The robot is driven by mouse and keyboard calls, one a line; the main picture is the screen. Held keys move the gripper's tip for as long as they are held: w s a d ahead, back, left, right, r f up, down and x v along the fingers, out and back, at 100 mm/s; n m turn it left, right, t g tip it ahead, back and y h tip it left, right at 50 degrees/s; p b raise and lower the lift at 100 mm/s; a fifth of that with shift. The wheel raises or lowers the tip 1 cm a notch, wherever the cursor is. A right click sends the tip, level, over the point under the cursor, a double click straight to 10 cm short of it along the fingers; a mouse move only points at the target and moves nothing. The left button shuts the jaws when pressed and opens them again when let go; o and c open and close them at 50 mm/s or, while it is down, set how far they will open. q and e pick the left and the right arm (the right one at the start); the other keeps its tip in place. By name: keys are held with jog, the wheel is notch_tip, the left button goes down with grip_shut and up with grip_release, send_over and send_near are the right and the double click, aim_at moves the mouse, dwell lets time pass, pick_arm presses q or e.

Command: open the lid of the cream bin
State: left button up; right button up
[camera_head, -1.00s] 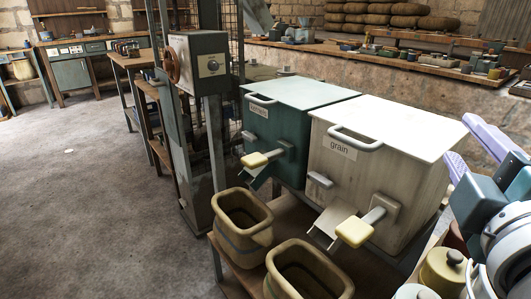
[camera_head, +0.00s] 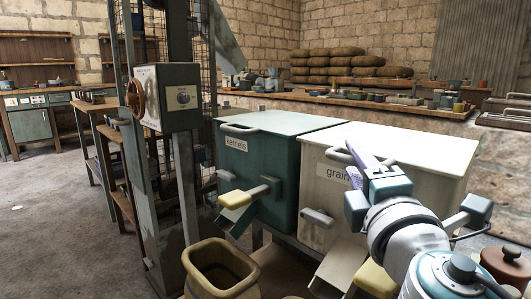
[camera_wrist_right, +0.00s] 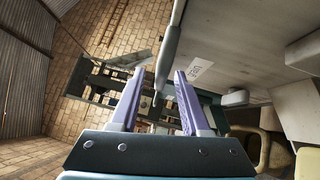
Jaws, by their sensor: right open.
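The cream bin (camera_head: 312,208), labelled "grain", stands right of a teal bin. Its flat lid (camera_head: 420,148) is down. The lid's grey bar handle (camera_head: 338,154) is at the front top edge, partly covered by my right gripper (camera_head: 356,164). That gripper has purple fingers and is open at the handle. In the right wrist view, the bar handle (camera_wrist_right: 170,48) runs between and beyond the spread fingertips (camera_wrist_right: 158,78); I cannot tell whether either finger touches it. The bin's front wall (camera_wrist_right: 235,65) is to the right there. My left gripper is not in view.
The teal bin (camera_head: 265,165), labelled "kernels", adjoins on the left. A scoop-like chute (camera_head: 335,270) and a yellow-ended lever (camera_head: 374,280) stick out of the cream bin's front. A tan tub (camera_head: 218,268) stands below. A brown lidded pot (camera_head: 506,262) is at the right.

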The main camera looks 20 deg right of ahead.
jog(key=shift+w+d, duration=0.25)
jog(key=shift+w, duration=0.4)
grip_shut()
jog(key=shift+r, duration=0.1)
dwell(0.9)
